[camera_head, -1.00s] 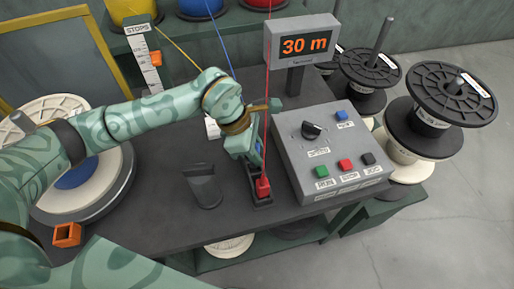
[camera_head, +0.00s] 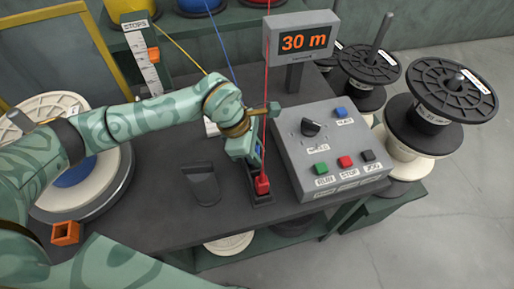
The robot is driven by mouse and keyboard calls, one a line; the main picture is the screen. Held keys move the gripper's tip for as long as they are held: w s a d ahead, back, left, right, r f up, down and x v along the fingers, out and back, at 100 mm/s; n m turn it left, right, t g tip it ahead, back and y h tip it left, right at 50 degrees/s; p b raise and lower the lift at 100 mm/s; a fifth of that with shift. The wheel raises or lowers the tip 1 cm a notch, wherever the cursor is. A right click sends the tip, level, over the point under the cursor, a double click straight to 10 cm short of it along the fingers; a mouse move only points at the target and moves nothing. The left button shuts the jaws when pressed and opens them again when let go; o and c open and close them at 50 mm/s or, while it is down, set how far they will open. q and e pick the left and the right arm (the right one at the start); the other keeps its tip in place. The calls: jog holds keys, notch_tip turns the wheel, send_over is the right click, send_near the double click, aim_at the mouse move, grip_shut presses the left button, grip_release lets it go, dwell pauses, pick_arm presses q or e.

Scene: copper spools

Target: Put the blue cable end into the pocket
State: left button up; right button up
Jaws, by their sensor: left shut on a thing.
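My left gripper (camera_head: 255,156) is shut on the blue cable end (camera_head: 260,148), of which only a small blue patch shows between the jaws. The blue cable (camera_head: 224,45) comes down from the top and passes behind my wrist. The gripper is just behind and above a red cable end (camera_head: 262,184), which stands upright in a dark holder (camera_head: 261,200) on the bench. The pocket for the blue end cannot be made out clearly; the gripper hides the holder's back part. My right gripper is not in view.
A grey control box (camera_head: 331,160) with coloured buttons stands close right of the gripper, below a "30 m" display (camera_head: 302,42). A dark stand (camera_head: 202,184) is left of the holder. The taut red cable (camera_head: 266,90) runs close beside the gripper. Black spools (camera_head: 453,95) stand at right.

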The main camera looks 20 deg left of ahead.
pick_arm(q)
jog(key=shift+d+f, duration=0.1)
jog(key=shift+f, duration=0.65)
jog(key=o, duration=1.1)
